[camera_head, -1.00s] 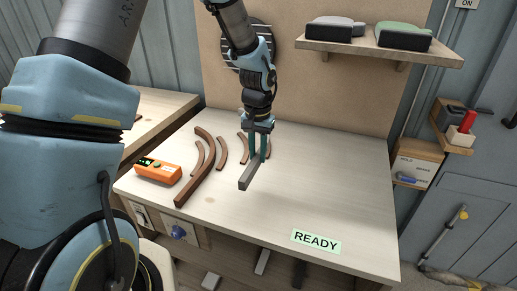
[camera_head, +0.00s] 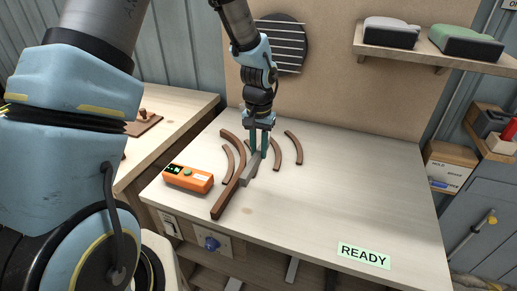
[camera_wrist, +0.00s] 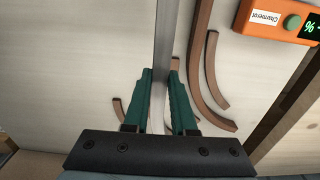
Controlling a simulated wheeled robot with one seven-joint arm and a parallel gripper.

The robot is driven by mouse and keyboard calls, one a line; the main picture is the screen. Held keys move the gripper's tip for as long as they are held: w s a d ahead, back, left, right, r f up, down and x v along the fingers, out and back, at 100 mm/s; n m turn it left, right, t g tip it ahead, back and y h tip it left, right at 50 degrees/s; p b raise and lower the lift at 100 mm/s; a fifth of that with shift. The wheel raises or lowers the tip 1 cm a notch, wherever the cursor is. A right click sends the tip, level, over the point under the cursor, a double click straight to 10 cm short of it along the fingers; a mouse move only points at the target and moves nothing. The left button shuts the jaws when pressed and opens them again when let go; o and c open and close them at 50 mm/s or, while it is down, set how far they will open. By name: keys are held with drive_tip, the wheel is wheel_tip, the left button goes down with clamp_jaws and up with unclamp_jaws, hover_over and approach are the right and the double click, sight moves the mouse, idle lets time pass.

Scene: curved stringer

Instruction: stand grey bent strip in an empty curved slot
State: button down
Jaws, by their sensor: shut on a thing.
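My gripper (camera_head: 258,152) is shut on the grey bent strip (camera_head: 249,173), low over the bench and among brown curved pieces. The grey strip points toward the front of the bench, close beside the long brown curved piece (camera_head: 232,193). In the wrist view, the green fingers (camera_wrist: 160,82) clasp the grey strip (camera_wrist: 163,35) from both sides. A short brown arc (camera_head: 228,164) lies left of the long piece. Two more arcs (camera_head: 278,155) (camera_head: 294,147) lie right of my gripper. I cannot tell whether the strip touches the bench; its far end is hidden by the fingers.
An orange device (camera_head: 188,178) sits at the bench's left. A green READY label (camera_head: 363,256) lies at the front right. The right side of the pale bench (camera_head: 350,190) is clear. A shelf (camera_head: 440,60) hangs at the back right.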

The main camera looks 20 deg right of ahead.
drive_tip(key=shift+f+b, duration=3.1)
drive_tip(key=shift+f, duration=1.6)
drive_tip(key=shift+f, duration=0.15)
drive_tip(key=c, duration=0.7)
unclamp_jaws()
drive_tip(key=shift+o, duration=0.2)
wheel_tip(320, 180, up, 11)
drive_tip(key=shift+f+b, duration=0.1)
drive_tip(key=shift+b, duration=1.05)
drive_tip(key=s+a+r+n, duration=0.1)
drive_tip(key=s+a+n, duration=0.1)
drive_tip(key=a, duration=1.3)
drive_tip(key=s+a+r+n+t, duration=0.1)
drive_tip(key=a+n, duration=0.4)
drive_tip(key=a, duration=1)
drive_tip(key=shift+s+t, duration=0.3)
drive_tip(key=shift+s, duration=0.2)
